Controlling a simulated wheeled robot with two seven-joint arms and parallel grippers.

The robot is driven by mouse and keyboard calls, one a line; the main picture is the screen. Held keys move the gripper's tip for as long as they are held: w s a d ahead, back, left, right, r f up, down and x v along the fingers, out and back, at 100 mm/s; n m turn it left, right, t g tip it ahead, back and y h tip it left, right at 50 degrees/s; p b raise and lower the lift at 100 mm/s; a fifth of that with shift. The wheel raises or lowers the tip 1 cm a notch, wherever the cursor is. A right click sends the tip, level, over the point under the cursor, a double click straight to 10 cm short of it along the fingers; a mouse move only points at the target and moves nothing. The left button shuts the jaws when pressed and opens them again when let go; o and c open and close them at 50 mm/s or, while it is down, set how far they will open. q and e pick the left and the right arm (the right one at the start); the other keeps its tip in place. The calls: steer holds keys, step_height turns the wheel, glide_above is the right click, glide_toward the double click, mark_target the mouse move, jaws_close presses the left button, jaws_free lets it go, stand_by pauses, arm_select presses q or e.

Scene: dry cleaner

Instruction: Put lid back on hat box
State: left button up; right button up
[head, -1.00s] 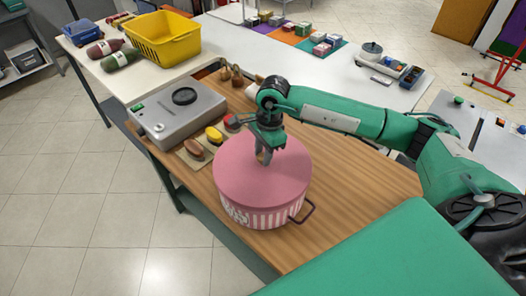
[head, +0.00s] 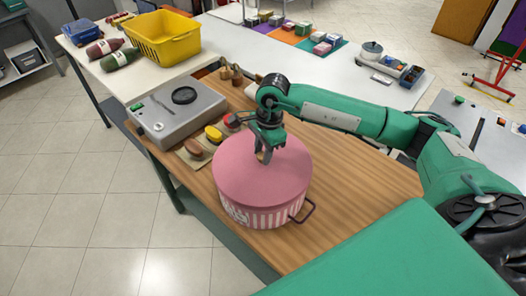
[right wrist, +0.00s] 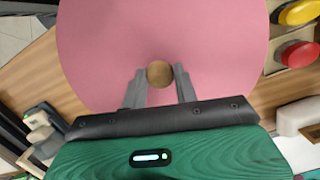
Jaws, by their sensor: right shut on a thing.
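The hat box (head: 262,214) is round with pink and white stripes and stands on the wooden table. The pink lid (head: 255,182) covers its top, and only a narrow band of the striped wall shows below the lid's rim. A dark handle juts out at the box's right side. My right gripper (head: 265,156) is above the lid, shut on its round brown knob (right wrist: 159,74). In the right wrist view the pink lid (right wrist: 105,45) lies beneath the fingers (right wrist: 159,80). Whether the lid is fully seated all round cannot be told. My left gripper is not in view.
A grey machine (head: 176,108) stands left of the box on the wooden table (head: 345,185). Brushes and a red and a yellow button (head: 213,134) lie close behind the box. A yellow basket (head: 162,38) is on the white table behind. The wood to the right is clear.

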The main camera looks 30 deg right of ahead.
steer(key=b, duration=0.2)
steer(key=shift+f+b, duration=0.2)
steer(key=shift+b, duration=0.1)
stand_by(2.3)
stand_by(0.4)
steer(key=o, duration=1.6)
steer(key=shift+c, duration=0.2)
steer(key=shift+r, duration=0.2)
steer(key=shift+r+p, duration=1.25)
steer(key=shift+r, duration=2.1)
steer(key=shift+c, duration=0.5)
jaws_close()
